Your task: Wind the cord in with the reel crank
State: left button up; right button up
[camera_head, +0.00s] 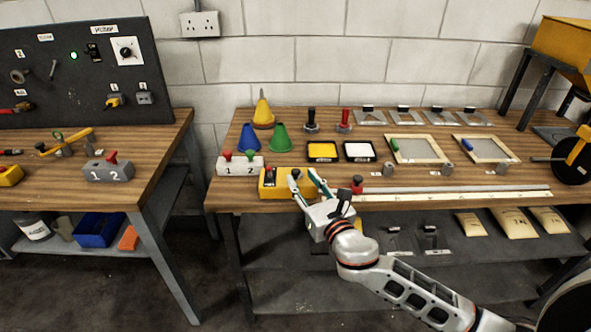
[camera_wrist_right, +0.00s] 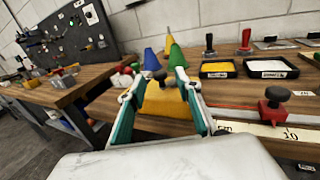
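A yellow box (camera_head: 268,190), which looks like the cord reel's housing, sits at the front left of the right-hand bench. It also shows in the right wrist view (camera_wrist_right: 165,104). A small dark knob (camera_wrist_right: 160,76), perhaps the crank's, shows between my fingers in that view. My right gripper (camera_head: 302,174) is open, its teal-lined fingers spread over the box's right part; I cannot tell whether they touch it. A thin red line (camera_wrist_right: 236,106), perhaps the cord, runs right from the box toward a red block with a dark knob (camera_wrist_right: 273,108). My left gripper is out of view.
A long ruler strip (camera_head: 450,195) lies along the front edge. Blue (camera_head: 248,138) and green (camera_head: 281,138) cones and yellow (camera_head: 322,151) and white trays (camera_head: 359,151) stand farther back.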

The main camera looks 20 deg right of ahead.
aim_at(298, 174)
jog(key=w, duration=0.5)
jog(key=shift+a, duration=0.35)
grip_shut()
